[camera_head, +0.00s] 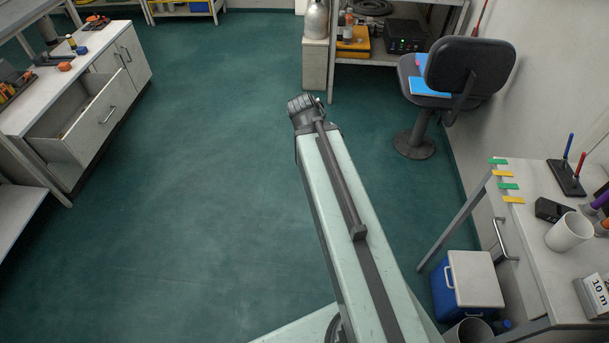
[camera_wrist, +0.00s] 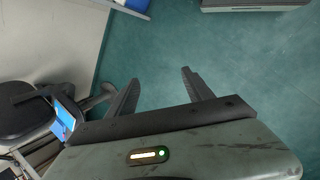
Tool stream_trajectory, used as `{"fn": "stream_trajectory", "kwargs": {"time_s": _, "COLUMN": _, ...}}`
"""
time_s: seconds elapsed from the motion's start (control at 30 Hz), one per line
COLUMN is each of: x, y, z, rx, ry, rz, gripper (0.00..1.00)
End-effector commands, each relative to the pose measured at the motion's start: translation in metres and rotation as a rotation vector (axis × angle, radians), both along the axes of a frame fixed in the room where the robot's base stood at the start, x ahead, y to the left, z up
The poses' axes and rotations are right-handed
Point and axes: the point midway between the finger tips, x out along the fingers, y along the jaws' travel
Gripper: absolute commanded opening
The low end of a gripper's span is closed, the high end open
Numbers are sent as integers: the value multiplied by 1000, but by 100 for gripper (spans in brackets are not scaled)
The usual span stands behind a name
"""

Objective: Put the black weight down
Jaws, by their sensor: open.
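My gripper (camera_wrist: 158,82) shows in the wrist view with its two dark fingers spread apart. Only green floor shows between them, so it is open and empty. In the head view my pale green arm reaches up the middle over the floor, and I cannot make out the fingers there. I cannot pick out a black weight for certain in either view. A small black block-like object (camera_head: 553,210) lies on the right-hand desk (camera_head: 540,255), but I cannot tell what it is.
An open drawer (camera_head: 85,112) juts from the left cabinet. A black swivel chair (camera_head: 468,72) stands at the upper right; a blue cooler (camera_head: 470,283) sits beside the desk. A white mug (camera_head: 569,232) is on the desk. The green floor (camera_head: 190,190) is clear left of my arm.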

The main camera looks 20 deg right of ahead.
Motion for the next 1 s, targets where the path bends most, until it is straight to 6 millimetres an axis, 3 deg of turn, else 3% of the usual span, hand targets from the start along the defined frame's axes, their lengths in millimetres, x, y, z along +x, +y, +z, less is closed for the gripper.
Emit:
{"fn": "stream_trajectory", "kwargs": {"time_s": 0.03, "x": 18, "y": 56, "z": -7, "rx": 60, "ry": -56, "rz": -14, "gripper": 60}}
{"fn": "stream_trajectory", "kwargs": {"time_s": 0.1, "x": 34, "y": 128, "z": -14, "rx": 157, "ry": -121, "rz": -66, "gripper": 60}}
{"fn": "stream_trajectory", "kwargs": {"time_s": 0.2, "x": 43, "y": 213, "z": -19, "rx": 276, "ry": -162, "rz": -136, "gripper": 60}}
{"fn": "stream_trajectory", "kwargs": {"time_s": 0.3, "x": 45, "y": 266, "z": -21, "rx": 352, "ry": -171, "rz": -188, "gripper": 60}}
{"fn": "stream_trajectory", "kwargs": {"time_s": 0.33, "x": 47, "y": 242, "z": -21, "rx": 365, "ry": -172, "rz": -198, "gripper": 60}}
{"fn": "stream_trajectory", "kwargs": {"time_s": 0.37, "x": 47, "y": 204, "z": -21, "rx": 376, "ry": -173, "rz": -204, "gripper": 60}}
{"fn": "stream_trajectory", "kwargs": {"time_s": 0.4, "x": 45, "y": 196, "z": -21, "rx": 385, "ry": -173, "rz": -211, "gripper": 60}}
{"fn": "stream_trajectory", "kwargs": {"time_s": 0.77, "x": 42, "y": 199, "z": -21, "rx": 386, "ry": -176, "rz": -245, "gripper": 62}}
{"fn": "stream_trajectory", "kwargs": {"time_s": 0.83, "x": 44, "y": 276, "z": -21, "rx": 381, "ry": -193, "rz": -306, "gripper": 62}}
{"fn": "stream_trajectory", "kwargs": {"time_s": 0.87, "x": 45, "y": 287, "z": -21, "rx": 374, "ry": -206, "rz": -342, "gripper": 62}}
{"fn": "stream_trajectory", "kwargs": {"time_s": 1.0, "x": 63, "y": 273, "z": -20, "rx": 299, "ry": -307, "rz": -576, "gripper": 62}}
